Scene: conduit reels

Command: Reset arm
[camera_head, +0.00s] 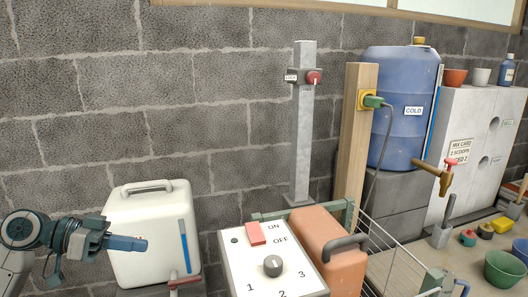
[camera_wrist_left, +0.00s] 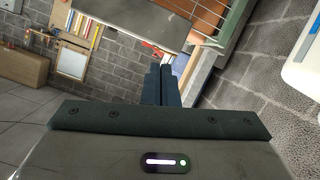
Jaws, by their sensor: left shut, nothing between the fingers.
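My left gripper (camera_head: 140,244) comes in from the left in the head view, in front of a white jerrycan (camera_head: 140,215). Its blue fingers are together, with nothing between them. In the left wrist view the closed fingers (camera_wrist_left: 166,72) point away from the camera, over open space in front of a grey block wall. My right gripper is not in view.
A white control panel (camera_head: 258,262) with a dial and red switch stands at the centre front. An orange container (camera_head: 335,262) is beside it. A grey post (camera_head: 303,130) carries a red knob. A blue barrel (camera_head: 400,135) stands at the right.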

